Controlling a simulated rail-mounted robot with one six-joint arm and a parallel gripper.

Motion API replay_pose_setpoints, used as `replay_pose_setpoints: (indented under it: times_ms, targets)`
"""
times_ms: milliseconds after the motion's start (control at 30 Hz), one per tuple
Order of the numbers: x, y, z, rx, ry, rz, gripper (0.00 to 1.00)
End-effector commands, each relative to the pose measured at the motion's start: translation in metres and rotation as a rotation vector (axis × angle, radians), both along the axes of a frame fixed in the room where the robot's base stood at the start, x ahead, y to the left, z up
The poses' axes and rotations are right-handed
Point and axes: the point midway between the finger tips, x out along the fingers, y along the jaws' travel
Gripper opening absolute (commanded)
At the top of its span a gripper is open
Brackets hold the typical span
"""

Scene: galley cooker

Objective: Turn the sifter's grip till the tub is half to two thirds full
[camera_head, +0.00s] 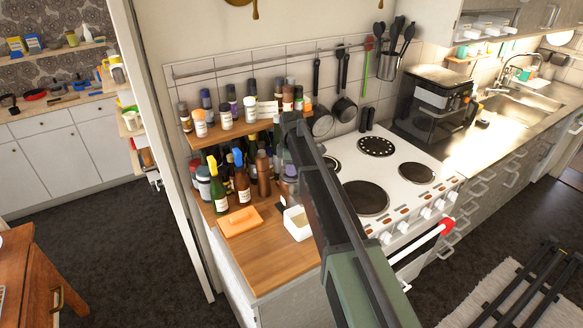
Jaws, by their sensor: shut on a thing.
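A small white square tub (297,224) stands open near the right edge of the wooden counter (262,268). Its inside looks pale, and the fill level is too small to tell. The sifter (290,188) seems to be the greyish round thing just above and behind the tub, partly covered by my arm. My arm reaches in from the lower right, and its far end bends down there. My gripper (287,160) is small, dark and largely hidden against the bottles. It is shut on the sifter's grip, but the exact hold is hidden.
An orange block-like item (240,221) lies left of the tub. Several bottles (242,182) crowd behind, under a wooden shelf (232,132) of spice jars. The white cooker (405,190) adjoins on the right. The counter's front is clear.

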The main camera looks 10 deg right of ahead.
Motion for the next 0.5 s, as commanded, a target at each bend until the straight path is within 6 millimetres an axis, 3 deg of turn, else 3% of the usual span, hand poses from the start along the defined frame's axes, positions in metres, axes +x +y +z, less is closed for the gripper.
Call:
replay_pose_setpoints:
  times_ms: [500]
  targets:
    - [-0.0001, -0.0001, -0.0001, 0.000, 0.000, -0.356, 0.00]
